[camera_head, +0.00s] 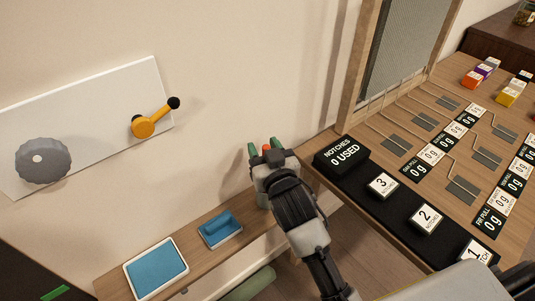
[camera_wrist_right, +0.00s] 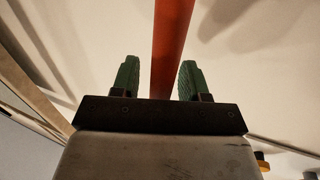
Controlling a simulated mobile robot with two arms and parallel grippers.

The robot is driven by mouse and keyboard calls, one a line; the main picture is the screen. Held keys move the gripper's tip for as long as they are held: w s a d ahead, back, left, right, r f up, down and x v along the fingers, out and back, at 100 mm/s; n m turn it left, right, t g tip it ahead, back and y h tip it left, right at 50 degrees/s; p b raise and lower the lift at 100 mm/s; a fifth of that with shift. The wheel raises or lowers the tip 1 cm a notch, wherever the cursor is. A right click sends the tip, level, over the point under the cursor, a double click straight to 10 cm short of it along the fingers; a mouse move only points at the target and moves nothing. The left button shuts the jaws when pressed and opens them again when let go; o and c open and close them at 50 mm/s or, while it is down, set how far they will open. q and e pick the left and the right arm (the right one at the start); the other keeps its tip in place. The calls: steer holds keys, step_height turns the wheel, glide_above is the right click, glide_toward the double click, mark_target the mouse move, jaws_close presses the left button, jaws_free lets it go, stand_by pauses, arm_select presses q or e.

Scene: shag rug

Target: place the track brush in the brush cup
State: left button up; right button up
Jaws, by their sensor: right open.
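My right gripper (camera_head: 265,152) is over the right end of the low wooden shelf, close to the wall. Its green fingers are apart. A red-orange bar (camera_wrist_right: 172,50), which may be the track brush's handle, stands between them in the wrist view, with gaps on both sides. Its tip also shows in the head view (camera_head: 267,148). The rest of it is hidden behind the gripper. I cannot make out the brush cup; a pale piece (camera_head: 262,200) below the gripper is mostly covered. My left gripper is not in view.
The shelf (camera_head: 190,243) also holds a blue-filled tray (camera_head: 156,268) and a smaller tray with a blue block (camera_head: 220,229). A wall panel carries a grey knob (camera_head: 42,160) and yellow crank (camera_head: 146,125). A wooden table (camera_head: 400,150) with number blocks stands right.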

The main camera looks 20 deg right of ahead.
steer(key=s, duration=1.2)
steer(key=shift+d+r, duration=0.15)
steer(key=shift+d, duration=0.05)
